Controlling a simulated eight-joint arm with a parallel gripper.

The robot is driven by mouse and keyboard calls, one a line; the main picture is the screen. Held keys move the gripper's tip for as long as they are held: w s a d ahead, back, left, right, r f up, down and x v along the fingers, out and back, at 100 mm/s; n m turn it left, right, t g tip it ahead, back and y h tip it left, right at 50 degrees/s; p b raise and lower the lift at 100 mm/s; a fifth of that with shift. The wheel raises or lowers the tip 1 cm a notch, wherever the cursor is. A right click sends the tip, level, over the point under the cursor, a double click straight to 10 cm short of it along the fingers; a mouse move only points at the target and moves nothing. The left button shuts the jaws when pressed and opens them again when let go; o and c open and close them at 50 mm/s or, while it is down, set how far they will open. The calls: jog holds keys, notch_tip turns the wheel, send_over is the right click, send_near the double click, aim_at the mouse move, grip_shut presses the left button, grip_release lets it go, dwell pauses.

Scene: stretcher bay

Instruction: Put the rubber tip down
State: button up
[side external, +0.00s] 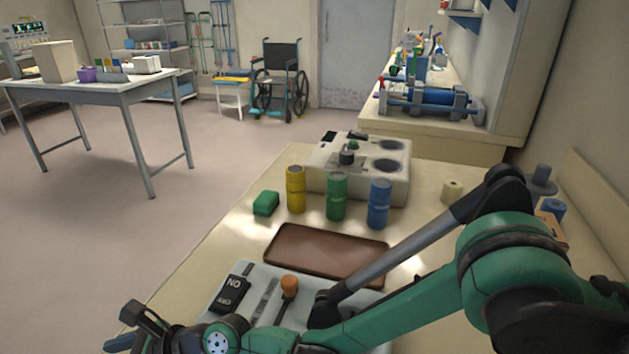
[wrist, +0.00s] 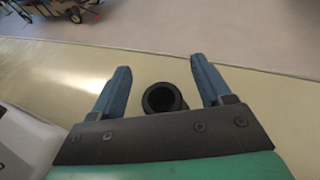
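The rubber tip (wrist: 163,98) is a short dark cylinder with a round hollow opening, seen in the wrist view between the fingers of my gripper (wrist: 160,66). The two blue fingers stand wide apart, with a visible gap on each side of the tip. The tip appears to rest on the cream bench top (wrist: 60,85), but its lower part is hidden by my gripper's body. In the side view my gripper (side external: 121,343) is at the lower left by the bench's front edge, mostly cut off. I cannot make out the tip there.
A grey panel with a switch (side external: 232,292) and an orange-knobbed lever (side external: 289,287) lies beside my arm. Behind are a brown tray (side external: 325,250), yellow (side external: 296,190), green (side external: 336,197) and blue (side external: 379,204) cylinders, a green block (side external: 266,203) and a pale box (side external: 320,182).

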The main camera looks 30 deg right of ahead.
jog(key=shift+r, duration=0.3)
jog(key=d+r+n+h, duration=0.1)
jog(key=d+r+n, duration=0.1)
jog(key=d, duration=0.4)
jog(key=d+r+n+t+h, duration=0.1)
jog(key=d+r+n, duration=0.1)
jog(key=d+r, duration=0.2)
jog(key=d+r+n+h, duration=0.1)
jog(key=d+r+n, duration=0.1)
jog(key=d, duration=0.7)
jog(key=shift+s+d+r+t, duration=0.1)
jog(key=shift+s+r+t, duration=0.25)
jog(key=shift+r, duration=0.2)
jog(key=s+d+n+h, duration=0.2)
jog(key=d+n, duration=0.3)
jog(key=d, duration=0.3)
jog(key=s+d+r+n+h, duration=0.1)
jog(key=s+d+n+h, duration=0.1)
jog(key=d+n+h, duration=0.2)
jog(key=s+d+r+n+h, duration=0.1)
jog(key=s+d+n+h, duration=0.2)
jog(key=d+n, duration=0.4)
jog(key=d, duration=0.6)
jog(key=shift+h, duration=0.3)
